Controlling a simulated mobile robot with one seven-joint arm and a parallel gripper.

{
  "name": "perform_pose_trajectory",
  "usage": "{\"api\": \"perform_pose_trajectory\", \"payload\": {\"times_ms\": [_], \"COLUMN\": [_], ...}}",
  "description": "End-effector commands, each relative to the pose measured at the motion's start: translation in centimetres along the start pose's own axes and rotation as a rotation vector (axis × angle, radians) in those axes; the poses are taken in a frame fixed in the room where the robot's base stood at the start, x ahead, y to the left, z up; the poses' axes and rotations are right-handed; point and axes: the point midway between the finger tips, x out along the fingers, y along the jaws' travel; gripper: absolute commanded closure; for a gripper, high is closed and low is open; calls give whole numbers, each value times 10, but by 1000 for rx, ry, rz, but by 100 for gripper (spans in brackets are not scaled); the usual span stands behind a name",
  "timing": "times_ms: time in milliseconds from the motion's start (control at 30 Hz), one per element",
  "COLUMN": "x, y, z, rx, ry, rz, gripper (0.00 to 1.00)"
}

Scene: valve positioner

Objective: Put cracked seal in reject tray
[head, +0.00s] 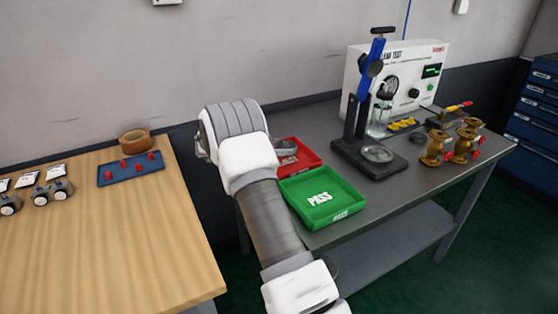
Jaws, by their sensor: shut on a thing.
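The red tray (312,162) lies on the grey bench, partly hidden behind my arm. It is the only red tray in view; its lettering is mostly covered. A small grey piece (285,147) shows over it beside my wrist; I cannot tell whether it belongs to my gripper or lies in the tray. My arm reaches up from the bottom, with its wrist left of the red tray. My gripper's fingers are hidden behind the wrist and forearm. I cannot make out a cracked seal.
A green PASS tray (322,198) lies in front of the red one. A test stand (370,150), a leak test box (415,80) and brass valves (463,143) stand to the right. The wooden table (100,240) holds a blue plate with red pieces (131,168) and a tape roll (134,140).

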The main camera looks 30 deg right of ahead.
Motion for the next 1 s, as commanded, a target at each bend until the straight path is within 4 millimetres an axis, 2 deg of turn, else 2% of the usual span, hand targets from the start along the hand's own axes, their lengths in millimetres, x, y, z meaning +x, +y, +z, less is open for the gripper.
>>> {"api": "perform_pose_trajectory", "payload": {"times_ms": [67, 333, 700, 733, 800, 833, 1000], "x": [0, 11, 12, 12, 12, 12, 12], "y": [0, 0, 0, 0, 0, 0, 0], "z": [3, 38, 40, 42, 41, 41, 41], "rx": [1, 1, 2, 1, 1, 1, 1], "ry": [3, 2, 2, 0, -1, -1, 0], "rz": [1, 0, 0, 0, 0, 0, 0], "gripper": [100, 100, 100, 16, 3, 0, 0]}}
